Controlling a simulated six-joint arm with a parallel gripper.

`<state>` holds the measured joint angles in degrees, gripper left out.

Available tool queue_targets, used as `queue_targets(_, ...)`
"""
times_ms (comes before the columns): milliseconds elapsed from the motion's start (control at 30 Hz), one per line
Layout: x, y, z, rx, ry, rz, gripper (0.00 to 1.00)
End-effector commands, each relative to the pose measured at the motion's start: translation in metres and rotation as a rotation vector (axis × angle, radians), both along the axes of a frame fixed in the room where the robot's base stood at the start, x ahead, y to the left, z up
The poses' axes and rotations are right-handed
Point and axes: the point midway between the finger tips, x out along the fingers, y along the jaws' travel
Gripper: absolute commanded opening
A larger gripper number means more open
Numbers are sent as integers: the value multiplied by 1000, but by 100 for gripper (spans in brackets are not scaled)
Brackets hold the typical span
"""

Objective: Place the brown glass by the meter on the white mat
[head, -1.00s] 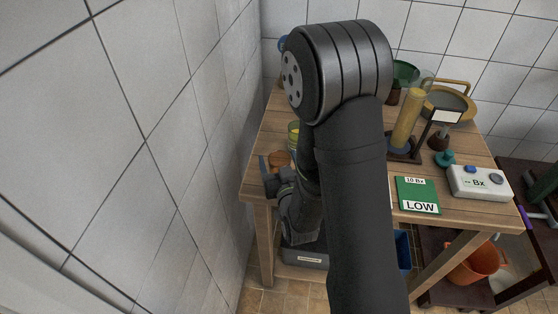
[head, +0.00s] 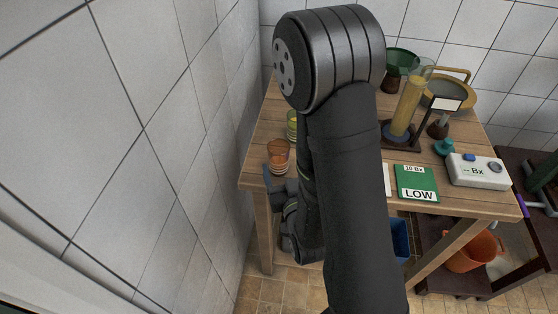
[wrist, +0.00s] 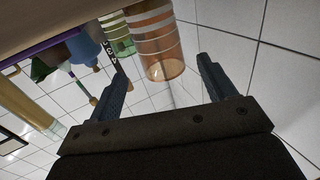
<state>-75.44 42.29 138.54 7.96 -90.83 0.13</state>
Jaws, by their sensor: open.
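The brown glass (head: 278,154) stands at the table's front left corner in the head view. In the wrist view the brown glass (wrist: 160,48), with pale bands, shows upside down just beyond and between the fingertips. My gripper (wrist: 163,70) is open and empty, and its fingers do not appear to touch the glass. In the head view my arm hides most of my gripper, which is by the table's front left edge. The meter (head: 478,170) is a white box reading "-- Bx" at the right. A white sliver (head: 387,180) beside my arm may be the mat; the rest is hidden.
A green-yellow glass (head: 292,125) stands just behind the brown one. A green "LOW" card (head: 417,183) lies left of the meter. A tall yellow cylinder (head: 408,105) and a dark green funnel (head: 400,65) stand farther back. A tiled wall (head: 190,150) is close on the left.

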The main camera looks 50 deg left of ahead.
Motion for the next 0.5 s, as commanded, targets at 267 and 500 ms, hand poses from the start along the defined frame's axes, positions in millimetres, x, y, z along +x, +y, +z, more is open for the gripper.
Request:
queue_targets(267,5,16,0,2,-1,1,76)
queue_targets(500,16,43,1,3,-1,1,76)
